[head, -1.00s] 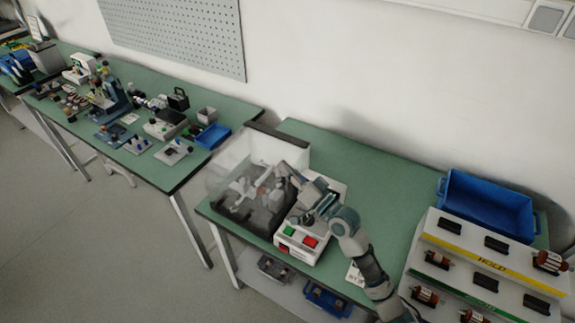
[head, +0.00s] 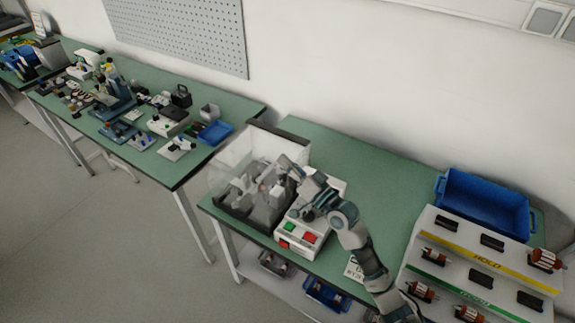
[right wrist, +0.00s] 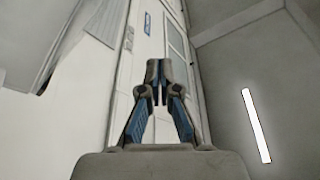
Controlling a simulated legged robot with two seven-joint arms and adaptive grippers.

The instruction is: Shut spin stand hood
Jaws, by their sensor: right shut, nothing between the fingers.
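The spin stand (head: 262,203) stands at the left end of the near green table, with a dark base and grey fixtures inside. Its clear hood (head: 232,158) shows as a transparent panel over the stand's left and back; its exact angle is hard to tell. My right gripper (head: 284,162) is at the right side of the stand, near the hood's edge; I cannot tell whether it touches. In the right wrist view its fingers (right wrist: 159,98) are closed together with nothing between them. My left gripper is not in view.
A white control box (head: 302,232) with green and red buttons stands right of the spin stand, under my right arm. A blue bin (head: 485,203) and a white rack (head: 480,262) with motors are at the right. The green table (head: 365,180) is bare behind my arm.

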